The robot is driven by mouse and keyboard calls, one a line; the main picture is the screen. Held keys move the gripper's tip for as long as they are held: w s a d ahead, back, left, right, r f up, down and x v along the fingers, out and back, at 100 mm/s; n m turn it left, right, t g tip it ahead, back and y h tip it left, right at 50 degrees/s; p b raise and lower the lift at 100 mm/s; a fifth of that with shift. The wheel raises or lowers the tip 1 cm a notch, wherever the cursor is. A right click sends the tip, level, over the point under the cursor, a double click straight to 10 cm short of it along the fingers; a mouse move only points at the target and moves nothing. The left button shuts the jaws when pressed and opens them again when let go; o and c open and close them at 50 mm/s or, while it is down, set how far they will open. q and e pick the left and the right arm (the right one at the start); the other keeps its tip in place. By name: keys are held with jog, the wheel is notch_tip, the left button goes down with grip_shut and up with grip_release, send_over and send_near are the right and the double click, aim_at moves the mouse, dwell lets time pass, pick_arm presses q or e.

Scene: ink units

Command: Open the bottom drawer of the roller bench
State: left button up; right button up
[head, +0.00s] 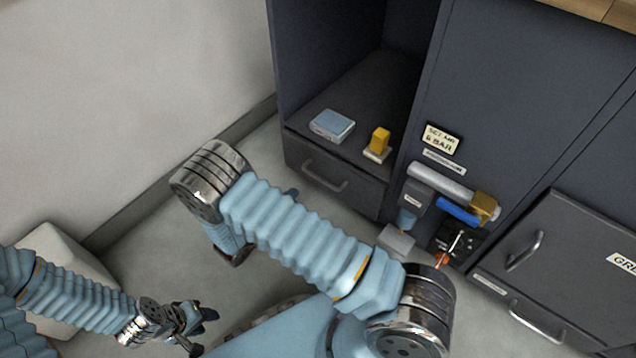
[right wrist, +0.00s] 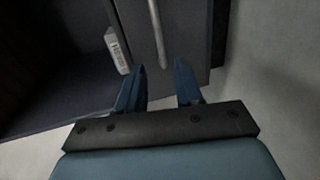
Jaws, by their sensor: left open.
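The low drawer (head: 332,172) with a bar handle (head: 325,178) sits under the open bay at the left of the dark bench in the head view; its front looks shut. In the right wrist view a handle bar (right wrist: 157,32) on a dark front (right wrist: 183,35) lines up with the gap between the fingers of my right gripper (right wrist: 159,76). The fingers are apart and hold nothing; the depth to the bar is unclear. In the head view my arm mostly hides this gripper. My left gripper (head: 195,324) is open and empty at lower left, well away from the bench.
A blue box (head: 332,125) and a yellow block (head: 380,139) lie in the open bay. Pipes and a blue valve (head: 458,212) stick out right of it. Further right are another door (head: 560,265) and a lower handle (head: 536,322).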

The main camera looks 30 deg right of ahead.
aim_at(319, 178)
jog(key=b+x, duration=0.1)
jog(key=x, duration=1.2)
jog(key=shift+d, duration=0.3)
jog(key=shift+s, duration=0.1)
grip_shut()
